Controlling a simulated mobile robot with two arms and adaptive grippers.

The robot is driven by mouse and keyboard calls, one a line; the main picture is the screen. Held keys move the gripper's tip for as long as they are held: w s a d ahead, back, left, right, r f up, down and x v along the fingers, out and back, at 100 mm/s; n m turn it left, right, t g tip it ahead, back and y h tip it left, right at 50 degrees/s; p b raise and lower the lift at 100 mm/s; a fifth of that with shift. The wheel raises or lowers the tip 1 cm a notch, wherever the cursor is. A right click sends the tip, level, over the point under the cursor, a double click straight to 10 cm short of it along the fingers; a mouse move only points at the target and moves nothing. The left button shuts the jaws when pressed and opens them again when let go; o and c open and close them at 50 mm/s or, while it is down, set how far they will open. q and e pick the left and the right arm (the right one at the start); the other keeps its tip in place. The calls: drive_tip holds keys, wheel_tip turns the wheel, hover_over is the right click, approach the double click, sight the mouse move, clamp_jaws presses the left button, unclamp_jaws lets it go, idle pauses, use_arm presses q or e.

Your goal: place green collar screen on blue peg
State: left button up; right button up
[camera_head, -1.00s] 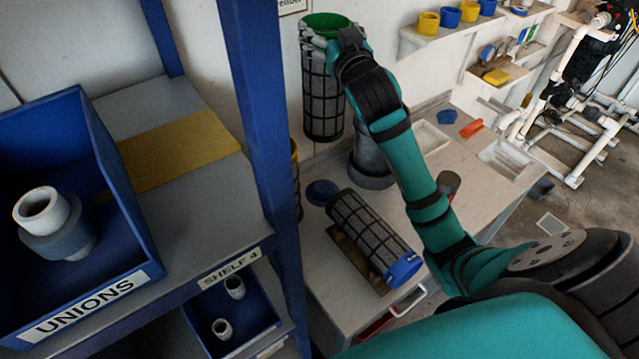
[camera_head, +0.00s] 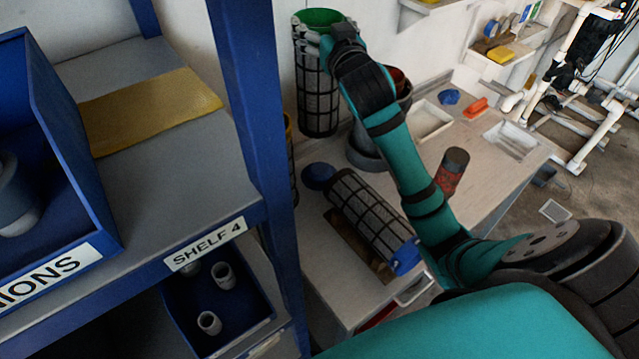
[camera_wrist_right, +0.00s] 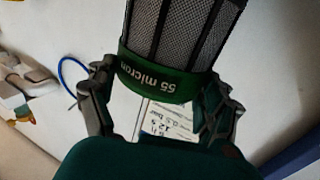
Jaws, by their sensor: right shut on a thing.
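The green collar screen (camera_head: 317,98) is a dark mesh cylinder with a green collar at its top. It hangs upright in front of the white wall, left of the middle in the head view. My right gripper (camera_head: 330,32) is shut on its collar. In the right wrist view, the fingers (camera_wrist_right: 155,95) sit on both sides of the green collar (camera_wrist_right: 165,78), which reads "55 micron". I cannot make out a blue peg for certain. My left gripper is not in view.
A blue-collared screen (camera_head: 370,218) lies on the workbench (camera_head: 480,185) beside a blue round piece (camera_head: 319,176). A grey cylinder (camera_head: 365,148) stands behind my arm. A blue shelf post (camera_head: 250,120) stands close left of the held screen. A red-and-dark cylinder (camera_head: 452,172) stands farther right.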

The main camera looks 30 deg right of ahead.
drive_tip(key=b, duration=0.5)
hover_over(325, 115)
drive_tip(key=w, duration=0.2)
wheel_tip(325, 115, down, 8)
drive_tip(key=f, duration=1.1)
drive_tip(key=shift+s+d+f+b, duration=0.1)
drive_tip(key=shift+s+d+b, duration=0.15)
drive_tip(key=shift+b, duration=0.15)
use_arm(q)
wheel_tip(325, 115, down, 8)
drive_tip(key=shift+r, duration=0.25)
use_arm(e)
drive_tip(key=shift+f, duration=0.15)
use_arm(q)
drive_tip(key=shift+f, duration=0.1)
use_arm(e)
drive_tip(key=o, duration=1.5)
drive_tip(key=shift+o, duration=0.2)
